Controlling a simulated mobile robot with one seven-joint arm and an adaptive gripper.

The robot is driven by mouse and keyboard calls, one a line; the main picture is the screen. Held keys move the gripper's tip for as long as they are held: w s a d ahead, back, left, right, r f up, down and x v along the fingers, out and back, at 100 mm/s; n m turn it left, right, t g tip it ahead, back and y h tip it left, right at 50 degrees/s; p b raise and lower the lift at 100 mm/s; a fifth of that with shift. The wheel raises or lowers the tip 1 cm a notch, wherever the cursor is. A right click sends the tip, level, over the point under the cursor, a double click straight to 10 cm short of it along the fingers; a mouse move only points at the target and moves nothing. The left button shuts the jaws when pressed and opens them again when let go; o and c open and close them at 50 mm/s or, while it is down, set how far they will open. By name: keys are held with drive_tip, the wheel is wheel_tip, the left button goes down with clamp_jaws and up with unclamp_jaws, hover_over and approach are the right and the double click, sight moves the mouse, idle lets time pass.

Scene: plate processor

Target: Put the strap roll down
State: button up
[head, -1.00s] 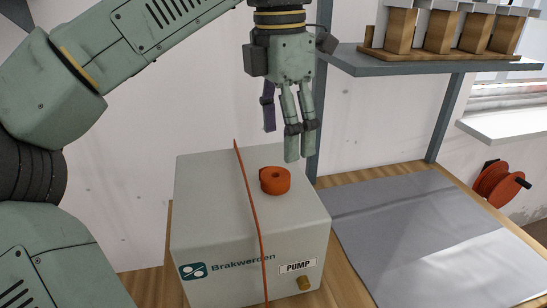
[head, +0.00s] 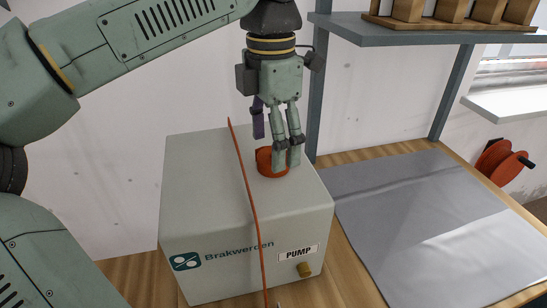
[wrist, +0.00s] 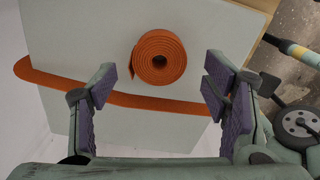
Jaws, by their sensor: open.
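The orange strap roll (head: 266,160) sits on top of the grey pump box (head: 205,230), close to the loose strap (head: 246,190) that runs across the box top and down its front. In the wrist view the strap roll (wrist: 159,57) lies flat with its coil facing up, beyond the fingertips. My gripper (head: 278,150) is just above the roll and partly hides it in the head view. Its purple-padded fingers (wrist: 160,85) are open, with nothing between them.
A grey mat (head: 420,215) covers the wooden table right of the box. A shelf (head: 400,32) with wooden blocks stands behind it. A red reel (head: 500,162) is at the far right.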

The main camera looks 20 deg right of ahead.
drive_tip(key=shift+f, duration=1.15)
drive_tip(key=shift+c, duration=0.6)
drive_tip(key=c, duration=1.3)
